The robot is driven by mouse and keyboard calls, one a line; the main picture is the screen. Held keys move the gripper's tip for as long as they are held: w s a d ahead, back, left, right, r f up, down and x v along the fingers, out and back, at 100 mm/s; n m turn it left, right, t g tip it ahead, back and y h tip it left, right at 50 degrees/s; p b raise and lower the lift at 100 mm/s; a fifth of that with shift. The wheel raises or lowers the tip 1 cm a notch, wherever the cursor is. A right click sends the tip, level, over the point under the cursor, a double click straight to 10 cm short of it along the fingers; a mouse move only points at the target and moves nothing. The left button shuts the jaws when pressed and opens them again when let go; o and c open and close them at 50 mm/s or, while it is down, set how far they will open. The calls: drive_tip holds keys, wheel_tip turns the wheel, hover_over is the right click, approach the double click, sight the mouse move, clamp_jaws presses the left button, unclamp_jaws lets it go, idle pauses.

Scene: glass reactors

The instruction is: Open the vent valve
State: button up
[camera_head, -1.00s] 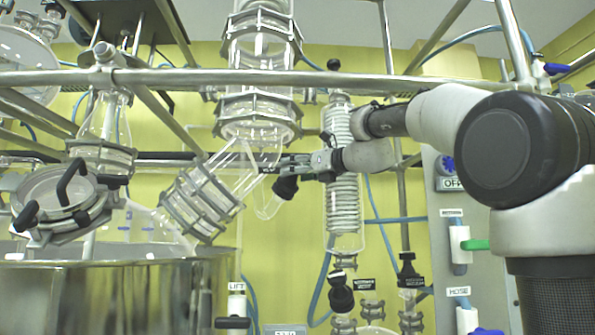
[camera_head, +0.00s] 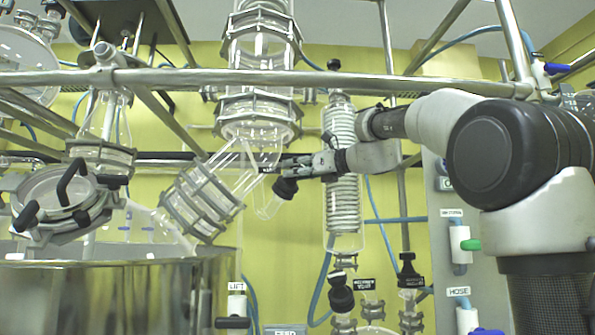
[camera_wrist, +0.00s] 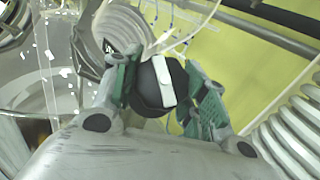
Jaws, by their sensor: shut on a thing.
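The vent valve shows as a black round knob (camera_head: 285,187) on a short angled glass branch, right of the clamped glass joint in the head view. In the wrist view, the black knob (camera_wrist: 147,88) with a white bar across its top sits between my green-padded fingers. My gripper (camera_head: 284,167) reaches in from the right and meets the knob from above; it also shows in the wrist view (camera_wrist: 163,92). It is shut on the knob. The valve's inner stem position is hidden.
A coiled glass condenser (camera_head: 343,170) stands close behind my wrist. A horizontal metal rail (camera_head: 200,77) crosses above my arm. The clamped glass joint (camera_head: 203,200) is just left of the knob. A steel vessel (camera_head: 120,290) stands lower left, and a labelled panel (camera_head: 480,270) lower right.

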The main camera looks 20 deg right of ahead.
drive_tip(key=n+g+y, duration=0.1)
drive_tip(key=n+g, duration=0.1)
drive_tip(key=n, duration=0.1)
drive_tip(key=n+g+y, duration=0.2)
drive_tip(key=n, duration=0.2)
drive_tip(key=shift+w+g, duration=0.1)
drive_tip(key=shift+g, duration=0.2)
drive_tip(key=shift+n+g+y, duration=0.4)
drive_tip(key=shift+n+g, duration=1.7)
drive_tip(key=shift+n, duration=0.7)
drive_tip(key=o, duration=1.1)
drive_tip(key=shift+c, duration=0.2)
drive_tip(key=v, duration=0.7)
drive_tip(key=shift+d, duration=0.25)
